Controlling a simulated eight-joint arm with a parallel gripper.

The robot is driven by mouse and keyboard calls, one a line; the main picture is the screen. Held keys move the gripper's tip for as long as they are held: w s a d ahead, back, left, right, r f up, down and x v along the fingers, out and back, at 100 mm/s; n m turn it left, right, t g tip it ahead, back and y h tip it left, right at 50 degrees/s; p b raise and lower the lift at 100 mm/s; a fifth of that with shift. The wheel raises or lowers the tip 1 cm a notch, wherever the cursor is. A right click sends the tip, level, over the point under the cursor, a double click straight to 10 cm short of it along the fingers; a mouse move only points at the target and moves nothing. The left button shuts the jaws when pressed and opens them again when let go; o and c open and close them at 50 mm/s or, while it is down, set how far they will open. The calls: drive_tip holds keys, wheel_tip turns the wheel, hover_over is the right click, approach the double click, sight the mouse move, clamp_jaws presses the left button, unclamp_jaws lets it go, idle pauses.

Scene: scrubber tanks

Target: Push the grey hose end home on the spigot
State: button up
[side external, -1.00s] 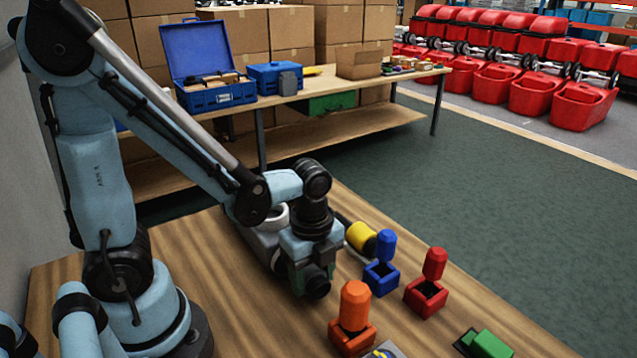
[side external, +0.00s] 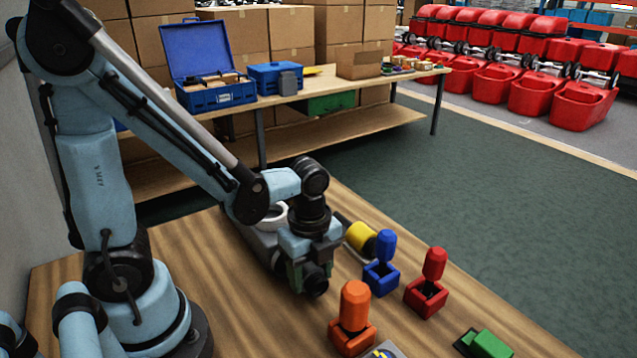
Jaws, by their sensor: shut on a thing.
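My gripper (side external: 306,272) is low over the front part of the wooden table, pointing down, with its jaws shut. The thing between the jaws is almost wholly hidden by the gripper body; I take it to be the grey hose end. A grey body with a pale round collar (side external: 273,216) stands just behind and left of my gripper, partly covered by my arm. I cannot make out the spigot, or whether the hose end touches it.
Right of my gripper on the wooden table (side external: 225,325) are a yellow cylinder (side external: 360,237), a blue capped block (side external: 382,265), a red one (side external: 428,284), an orange one (side external: 353,318) and a green block (side external: 490,343). A bench with blue boxes (side external: 215,65) stands behind.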

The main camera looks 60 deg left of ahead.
drive_tip(key=shift+a, duration=1.65)
idle(1.4)
drive_tip(key=o, duration=1.4)
drive_tip(key=shift+o, duration=0.2)
drive_tip(key=shift+d, duration=0.1)
drive_tip(key=shift+r, duration=0.1)
wheel_tip(320, 180, up, 11)
drive_tip(key=w+n+t, duration=0.2)
drive_tip(key=n+t, duration=0.5)
drive_tip(key=n, duration=1.1)
drive_tip(key=shift+w+d, duration=0.25)
drive_tip(key=shift+d, duration=0.2)
